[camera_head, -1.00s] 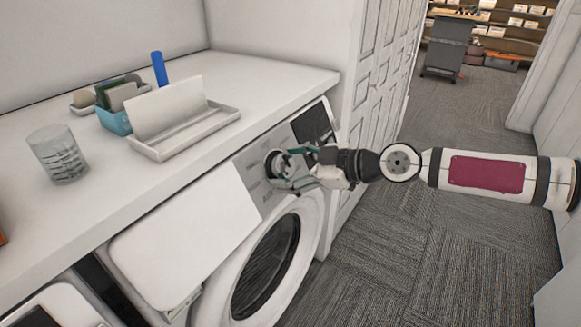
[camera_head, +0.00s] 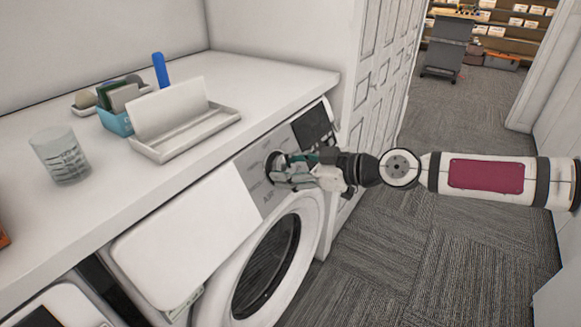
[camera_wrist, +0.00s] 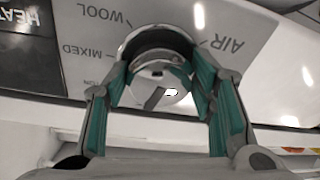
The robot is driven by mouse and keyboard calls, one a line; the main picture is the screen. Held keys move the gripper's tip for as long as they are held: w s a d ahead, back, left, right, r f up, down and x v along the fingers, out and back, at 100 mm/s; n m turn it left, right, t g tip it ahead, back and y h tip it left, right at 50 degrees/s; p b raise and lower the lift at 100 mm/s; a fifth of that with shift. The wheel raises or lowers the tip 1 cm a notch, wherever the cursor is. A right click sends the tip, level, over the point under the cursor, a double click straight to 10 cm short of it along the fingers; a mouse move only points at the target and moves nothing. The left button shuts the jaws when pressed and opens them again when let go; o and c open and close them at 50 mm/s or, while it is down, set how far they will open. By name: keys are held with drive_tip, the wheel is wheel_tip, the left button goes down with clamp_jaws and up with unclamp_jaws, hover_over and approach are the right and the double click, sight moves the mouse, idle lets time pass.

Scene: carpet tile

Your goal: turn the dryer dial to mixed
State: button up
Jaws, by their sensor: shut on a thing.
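The dryer (camera_head: 268,255) is a white front loader with a round dark door under a grey control panel. Its round dial (camera_wrist: 158,88) is silver, with a dark slot-like mark on its face, and shows between my teal-padded fingers in the wrist view. My gripper (camera_head: 288,170) is shut on the dial, one finger on each side. The printed labels WOOL, MIXED and AIR stand around the dial in the wrist view. I cannot tell which label the dial points at. In the head view the gripper covers most of the dial.
A white counter (camera_head: 265,72) runs above the dryer, holding a clear glass (camera_head: 60,155), a white tray (camera_head: 190,138) and a blue box (camera_head: 116,122). A white panelled door (camera_head: 375,75) stands right behind the gripper. Carpet floor is open at the right.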

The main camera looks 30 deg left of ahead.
drive_tip(key=m+p, duration=0.1)
drive_tip(key=m, duration=0.4)
drive_tip(key=shift+s+r+t, duration=0.1)
drive_tip(key=shift+s+t, duration=0.05)
drive_tip(key=shift+t, duration=0.25)
drive_tip(key=m+p, duration=0.2)
drive_tip(key=m, duration=0.2)
drive_tip(key=shift+s+t, duration=0.15)
drive_tip(key=shift+t, duration=0.25)
drive_tip(key=m+p, duration=0.3)
drive_tip(key=m, duration=0.2)
drive_tip(key=shift+m+t, duration=0.3)
drive_tip(key=shift+t, duration=0.1)
drive_tip(key=shift+m+p, duration=0.6)
drive_tip(key=shift+m, duration=0.4)
drive_tip(key=o, duration=1.1)
drive_tip(key=shift+o, duration=0.2)
